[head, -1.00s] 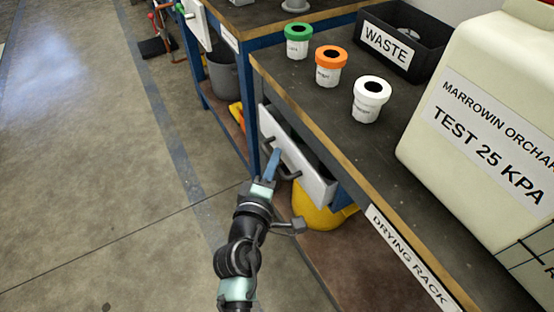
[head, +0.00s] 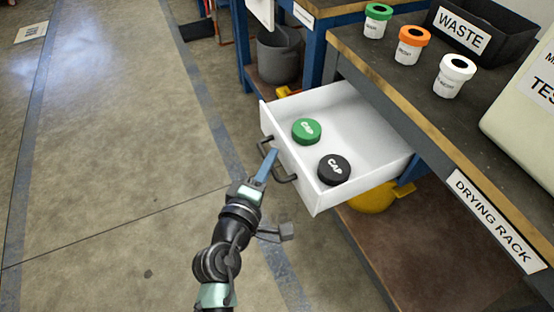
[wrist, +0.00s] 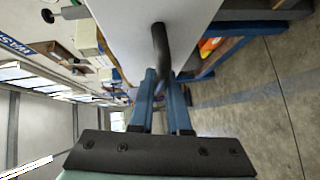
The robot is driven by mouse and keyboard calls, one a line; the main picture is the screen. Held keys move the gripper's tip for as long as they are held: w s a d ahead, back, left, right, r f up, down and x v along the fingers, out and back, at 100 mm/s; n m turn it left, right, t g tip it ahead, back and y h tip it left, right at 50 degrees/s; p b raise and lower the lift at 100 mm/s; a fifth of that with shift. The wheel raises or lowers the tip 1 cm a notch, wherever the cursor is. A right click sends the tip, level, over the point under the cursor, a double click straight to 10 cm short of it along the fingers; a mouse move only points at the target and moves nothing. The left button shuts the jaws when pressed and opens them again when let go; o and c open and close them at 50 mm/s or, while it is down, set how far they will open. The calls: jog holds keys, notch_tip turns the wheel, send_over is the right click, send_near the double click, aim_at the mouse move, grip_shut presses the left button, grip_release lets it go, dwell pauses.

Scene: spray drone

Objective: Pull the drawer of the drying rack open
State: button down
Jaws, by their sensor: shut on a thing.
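The white drawer (head: 350,115) of the drying rack stands well out from under the bench top in the head view. A green cap (head: 306,131) and a black cap (head: 334,169) lie inside it. My gripper (head: 272,162) is at the drawer front, shut on the dark drawer handle (head: 287,179). In the wrist view the blue fingers (wrist: 164,88) close around the dark bar of the handle (wrist: 160,42), with the white drawer front behind it. The drying rack label (head: 494,220) is on the bench edge.
On the bench top stand a green-lidded pot (head: 377,20), an orange-lidded pot (head: 412,45), a white pot (head: 454,75) and a black waste bin (head: 500,38). A yellow object (head: 372,198) sits on the lower shelf. The floor at left is clear.

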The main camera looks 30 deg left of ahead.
jog(key=shift+s+a, duration=0.1)
jog(key=shift+s, duration=0.1)
jog(key=c, duration=0.9)
grip_release()
jog(key=s, duration=0.4)
jog(key=s+d+r, duration=0.1)
jog(key=s, duration=0.3)
jog(key=s+r+p, duration=0.1)
jog(key=s, duration=0.3)
jog(key=shift+s+d, duration=0.35)
